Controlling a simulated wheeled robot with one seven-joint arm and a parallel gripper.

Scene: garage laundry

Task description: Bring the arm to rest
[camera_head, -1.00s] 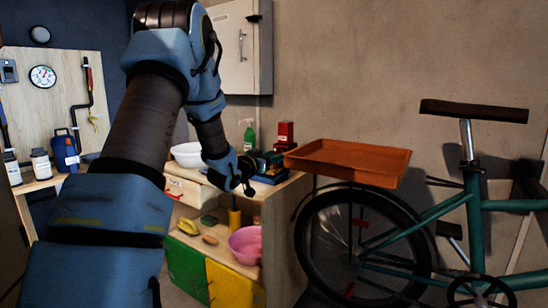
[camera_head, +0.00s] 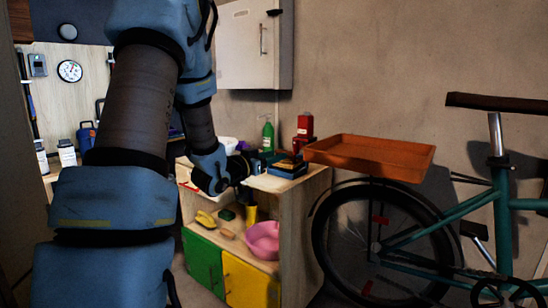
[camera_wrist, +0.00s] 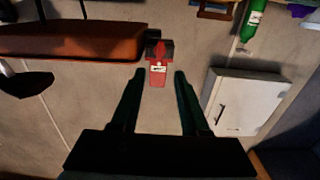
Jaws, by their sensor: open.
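My blue arm fills the left of the head view. My gripper (camera_head: 243,165) is in front of the wooden shelf unit's top (camera_head: 290,182), partly hidden by my wrist. In the wrist view my gripper (camera_wrist: 159,76) shows two dark fingers apart with nothing held between them. A red bottle (camera_wrist: 157,70) appears beyond the fingertips, and it also stands at the back of the shelf top in the head view (camera_head: 304,128). A green bottle (camera_head: 267,135) stands beside it.
An orange tray (camera_head: 370,150) sits right of the shelf, above the wheel of a teal bicycle (camera_head: 470,210). A white wall cabinet (camera_head: 250,45) hangs above. A pink basin (camera_head: 263,238) is on the lower shelf. A pegboard bench stands at far left.

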